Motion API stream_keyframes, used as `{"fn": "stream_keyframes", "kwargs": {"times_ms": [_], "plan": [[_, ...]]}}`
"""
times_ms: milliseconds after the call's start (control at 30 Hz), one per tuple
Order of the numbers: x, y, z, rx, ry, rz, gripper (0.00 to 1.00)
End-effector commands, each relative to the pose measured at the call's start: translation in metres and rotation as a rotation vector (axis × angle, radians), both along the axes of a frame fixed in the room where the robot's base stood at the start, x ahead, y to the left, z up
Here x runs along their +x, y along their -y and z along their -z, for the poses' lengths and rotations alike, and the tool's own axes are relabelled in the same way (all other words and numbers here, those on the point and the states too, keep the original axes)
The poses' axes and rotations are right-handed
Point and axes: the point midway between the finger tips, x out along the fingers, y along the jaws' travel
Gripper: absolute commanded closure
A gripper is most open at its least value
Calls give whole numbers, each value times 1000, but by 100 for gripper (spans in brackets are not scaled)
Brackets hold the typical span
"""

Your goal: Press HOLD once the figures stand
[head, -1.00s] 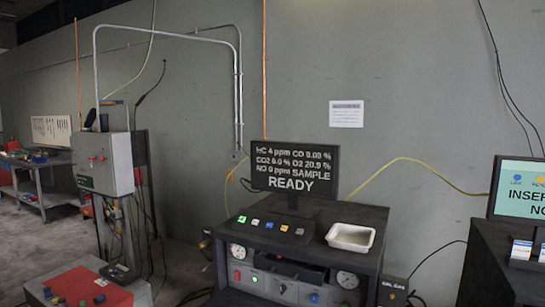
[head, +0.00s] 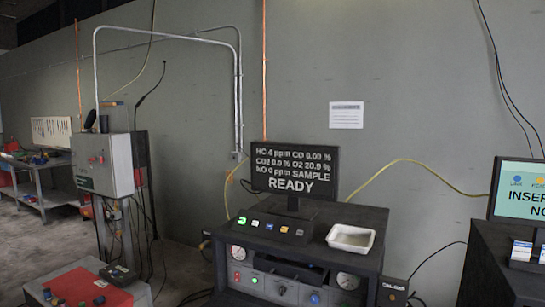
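The black monitor (head: 294,172) on the analyser bench shows white figures. I read HC 4 ppm, CO 0.00 %, CO2 0.0 %, O2 about 20.9 %, NO 0 ppm, SAMPLE and READY; the small digits are slightly blurred. A row of small keys (head: 269,226) lies on the dark bench top below the monitor. My gripper is not in view.
A white tray (head: 351,238) sits on the bench (head: 376,217), right of the keys. The bench front has gauges and coloured buttons. A second screen (head: 519,188) stands at the right edge. A grey control box (head: 103,165) and a red-topped cabinet (head: 78,288) are at left.

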Motion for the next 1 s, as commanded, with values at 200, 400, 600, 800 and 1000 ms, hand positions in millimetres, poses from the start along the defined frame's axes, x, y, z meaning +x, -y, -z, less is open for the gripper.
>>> {"fn": "stream_keyframes", "kwargs": {"times_ms": [200,400,600,800,1000], "plan": [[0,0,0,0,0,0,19],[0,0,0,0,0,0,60],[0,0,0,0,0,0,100],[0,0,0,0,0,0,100],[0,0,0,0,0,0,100]]}}
